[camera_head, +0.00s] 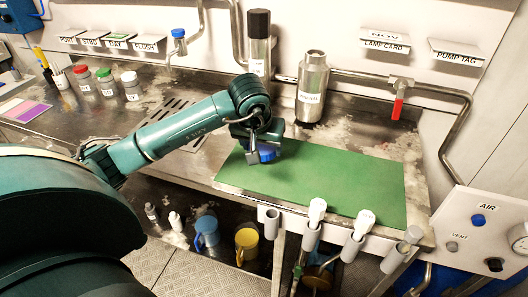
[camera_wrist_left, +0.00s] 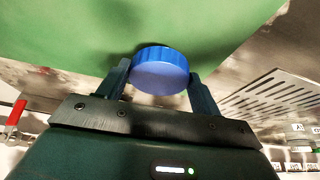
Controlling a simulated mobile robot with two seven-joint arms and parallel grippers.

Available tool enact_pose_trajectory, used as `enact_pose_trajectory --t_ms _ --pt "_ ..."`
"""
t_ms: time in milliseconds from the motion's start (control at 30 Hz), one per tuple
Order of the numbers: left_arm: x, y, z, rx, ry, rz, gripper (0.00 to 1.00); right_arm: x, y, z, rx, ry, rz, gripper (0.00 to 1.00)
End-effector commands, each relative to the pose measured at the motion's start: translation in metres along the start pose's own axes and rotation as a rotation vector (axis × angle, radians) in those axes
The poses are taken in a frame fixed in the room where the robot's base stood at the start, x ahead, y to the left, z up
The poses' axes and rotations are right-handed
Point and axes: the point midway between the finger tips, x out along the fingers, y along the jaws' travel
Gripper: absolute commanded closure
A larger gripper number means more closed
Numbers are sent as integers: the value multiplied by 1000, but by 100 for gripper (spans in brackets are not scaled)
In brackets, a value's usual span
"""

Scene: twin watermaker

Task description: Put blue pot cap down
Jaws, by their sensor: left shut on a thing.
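The blue pot cap (camera_head: 267,153) is a round, ridged lid. My left gripper (camera_head: 260,155) is shut on it, low over the back left part of the green mat (camera_head: 340,183). In the left wrist view the cap (camera_wrist_left: 160,72) sits between the two fingers of my left gripper (camera_wrist_left: 160,82), with the mat (camera_wrist_left: 200,25) behind it. I cannot tell whether the cap touches the mat. My right gripper is not in view.
A steel bottle (camera_head: 312,88) and a black-capped bottle (camera_head: 259,50) stand behind the mat. Capped jars (camera_head: 106,82) stand at left. A red-handled valve (camera_head: 398,105) is at the back right. White-topped tools (camera_head: 316,215) line the front edge. Most of the mat is clear.

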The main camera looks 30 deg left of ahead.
Motion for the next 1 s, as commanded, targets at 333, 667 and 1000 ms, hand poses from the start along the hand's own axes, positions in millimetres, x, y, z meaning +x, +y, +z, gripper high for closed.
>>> enact_pose_trajectory --t_ms 333,667,1000 --pt "22 0 9 1 1 1 67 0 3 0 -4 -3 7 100" --pt "25 0 10 0 0 1 28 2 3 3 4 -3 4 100" --pt "25 0 10 1 0 1 14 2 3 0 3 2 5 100"
